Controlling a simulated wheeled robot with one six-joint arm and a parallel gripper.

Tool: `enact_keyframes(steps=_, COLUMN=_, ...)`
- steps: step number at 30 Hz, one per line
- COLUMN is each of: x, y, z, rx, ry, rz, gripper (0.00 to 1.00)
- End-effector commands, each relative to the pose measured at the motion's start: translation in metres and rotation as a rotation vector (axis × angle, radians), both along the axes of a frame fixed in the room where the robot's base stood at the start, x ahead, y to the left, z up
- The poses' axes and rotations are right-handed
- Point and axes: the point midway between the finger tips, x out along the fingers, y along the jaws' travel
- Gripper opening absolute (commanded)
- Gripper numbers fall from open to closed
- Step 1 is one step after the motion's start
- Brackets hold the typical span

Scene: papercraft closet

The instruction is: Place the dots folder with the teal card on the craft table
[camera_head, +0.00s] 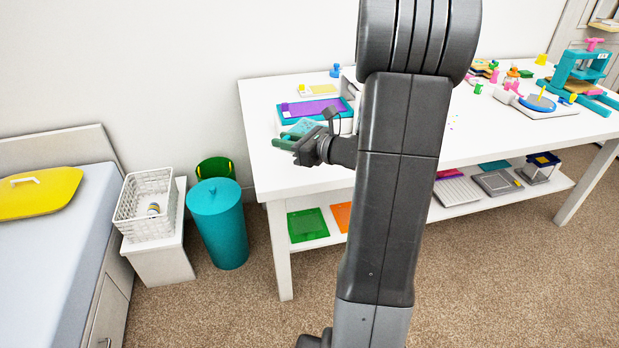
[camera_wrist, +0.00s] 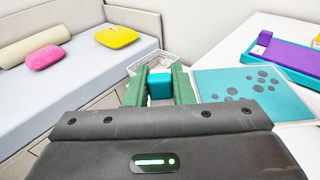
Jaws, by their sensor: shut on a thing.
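The dots folder (camera_wrist: 245,95) is a flat teal panel with grey dots and a pale rim. In the wrist view it is right of my gripper (camera_wrist: 160,88). My gripper's green fingers are shut on a small teal block (camera_wrist: 160,84), which looks like the folder's knob; the right finger hides where they join. In the head view my gripper (camera_head: 280,143) is over the left part of the craft table (camera_head: 265,160), and the folder (camera_head: 302,127) shows only partly behind it. I cannot tell whether the folder touches the table.
A teal tray with a purple panel (camera_head: 312,108) is just behind the folder. A yellow-knobbed item (camera_head: 320,90) is farther back. A teal bin (camera_head: 218,225) and a white basket (camera_head: 147,205) stand left of the table. Bare tabletop (camera_head: 258,100) shows at the left end.

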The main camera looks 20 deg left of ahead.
Motion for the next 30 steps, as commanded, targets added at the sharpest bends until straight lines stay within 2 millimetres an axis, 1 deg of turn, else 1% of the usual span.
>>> enact_keyframes(steps=2, x=0.002, y=-0.002, z=-0.006, rx=0.000, ry=0.002, rz=0.006, gripper=0.00)
enact_keyframes(steps=4, x=0.002, y=-0.002, z=-0.017, rx=0.000, ry=0.004, rz=0.010, gripper=0.00)
enact_keyframes(steps=9, x=0.002, y=-0.002, z=-0.050, rx=0.000, ry=0.006, rz=0.009, gripper=0.00)
enact_keyframes(steps=12, x=0.002, y=-0.002, z=-0.062, rx=0.000, ry=0.003, rz=0.009, gripper=0.00)
enact_keyframes(steps=17, x=0.002, y=-0.002, z=-0.072, rx=0.000, ry=0.001, rz=0.009, gripper=0.00)
enact_keyframes(steps=22, x=0.002, y=-0.002, z=-0.097, rx=0.001, ry=0.003, rz=0.009, gripper=0.00)
enact_keyframes(steps=25, x=0.001, y=-0.002, z=-0.103, rx=0.001, ry=0.000, rz=0.009, gripper=0.00)
enact_keyframes(steps=30, x=0.002, y=-0.002, z=-0.102, rx=0.001, ry=-0.001, rz=0.009, gripper=0.00)
